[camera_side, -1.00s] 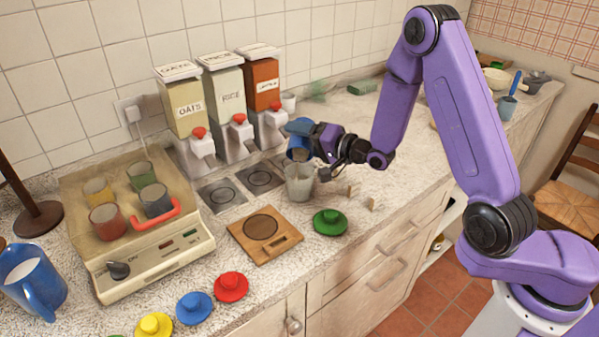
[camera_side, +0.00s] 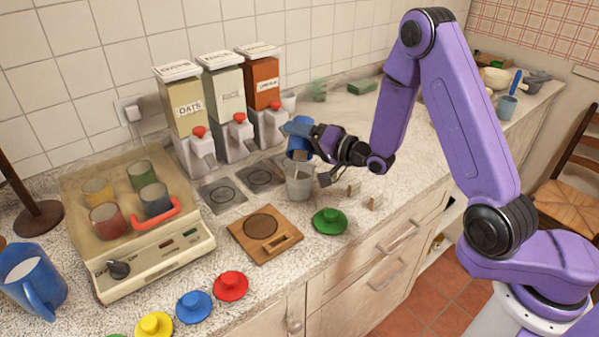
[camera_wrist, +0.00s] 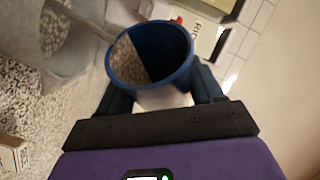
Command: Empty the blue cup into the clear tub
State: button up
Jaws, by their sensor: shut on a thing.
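The blue cup (camera_side: 299,143) is held by my gripper (camera_side: 312,140) above the clear tub (camera_side: 299,186) on the counter. In the wrist view the cup (camera_wrist: 150,90) is between my gripper's fingers (camera_wrist: 160,95), its round mouth toward the camera. A pale speckled area shows inside it beside the dark blue wall; I cannot tell whether this is contents. The tub (camera_wrist: 45,40) is at the upper left of the wrist view, close to the cup. The tub's inside is hard to make out.
Dispensers (camera_side: 225,110) stand behind to the left. A wooden board (camera_side: 265,234) and green lid (camera_side: 330,221) lie in front. A boxed tray with several cups (camera_side: 140,240) is at left. Small pale blocks (camera_side: 374,203) stand right of the tub.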

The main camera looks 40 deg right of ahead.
jog(key=shift+s+a+r+n+t, duration=0.2)
jog(key=shift+n+t, duration=0.2)
jog(key=shift+n, duration=0.2)
dwell(0.6)
jog(key=shift+d, duration=0.1)
jog(key=shift+w+d+f+m+g, duration=0.15)
jog(key=shift+w+d+m+g, duration=0.15)
jog(key=shift+m+g, duration=0.3)
jog(key=shift+w+d+f+m, duration=0.15)
jog(key=shift+w+f+m, duration=0.05)
jog(key=shift+m, duration=0.5)
jog(key=shift+w+d+r+m+g, duration=0.1)
jog(key=shift+w+r+m+g, duration=0.1)
jog(key=shift+m+g, duration=0.4)
jog(key=shift+r, duration=0.1)
